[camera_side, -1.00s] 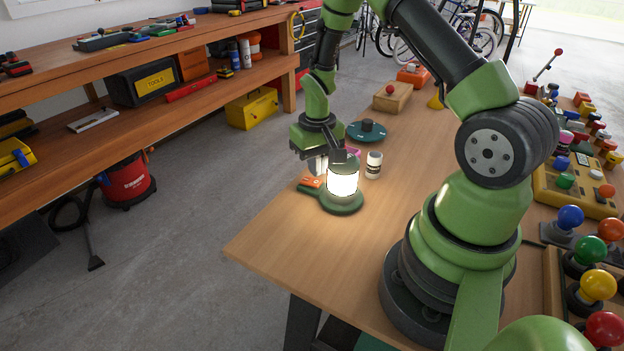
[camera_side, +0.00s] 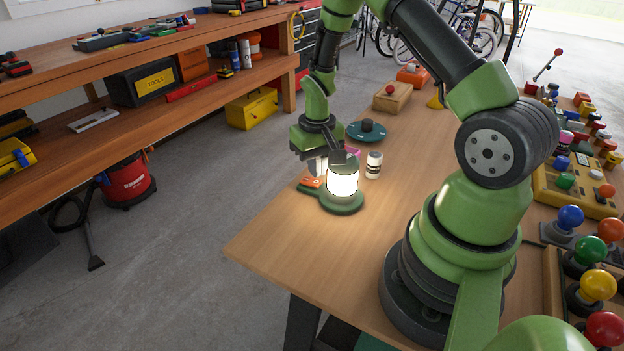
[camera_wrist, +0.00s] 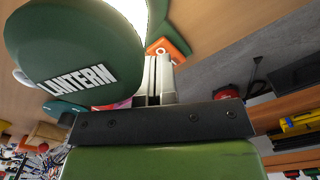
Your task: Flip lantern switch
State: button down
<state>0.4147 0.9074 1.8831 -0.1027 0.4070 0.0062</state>
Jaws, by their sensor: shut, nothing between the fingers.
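The lantern (camera_side: 342,182) stands upright on the table, with a glowing white body, green cap and green base. In the wrist view its green cap (camera_wrist: 75,50) with the word LANTERN fills the upper left. An orange-red switch (camera_side: 311,182) sits on the base's extension, left of the glowing body. It also shows in the wrist view (camera_wrist: 168,48), just beyond the fingertips. My gripper (camera_side: 318,171) points down close beside the lantern, above the switch area. Its fingers (camera_wrist: 158,62) are shut and empty. I cannot tell whether the fingertips touch the switch.
A white jar with a dark band (camera_side: 374,165) stands right of the lantern. A teal disc with a dark knob (camera_side: 367,131) and a wooden block with a red knob (camera_side: 392,97) lie farther back. The table's front left (camera_side: 285,240) is clear.

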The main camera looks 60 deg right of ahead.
notch_tip(320, 180, up, 7)
dwell(0.7)
notch_tip(320, 180, up, 13)
jog(key=t, duration=0.3)
send_over(316, 182)
jog(key=s+a, duration=0.3)
jog(key=a, duration=0.4)
jog(key=s+a+r+n+t+y, duration=0.1)
jog(key=s+a+r+t, duration=0.1)
jog(key=s+a+r, duration=0.1)
jog(key=s+a+r+n+t+y, duration=0.1)
jog(key=s+a+r, duration=0.3)
jog(key=s, duration=0.4)
jog(key=shift+a+t, duration=0.6)
jog(key=shift+s, duration=0.1)
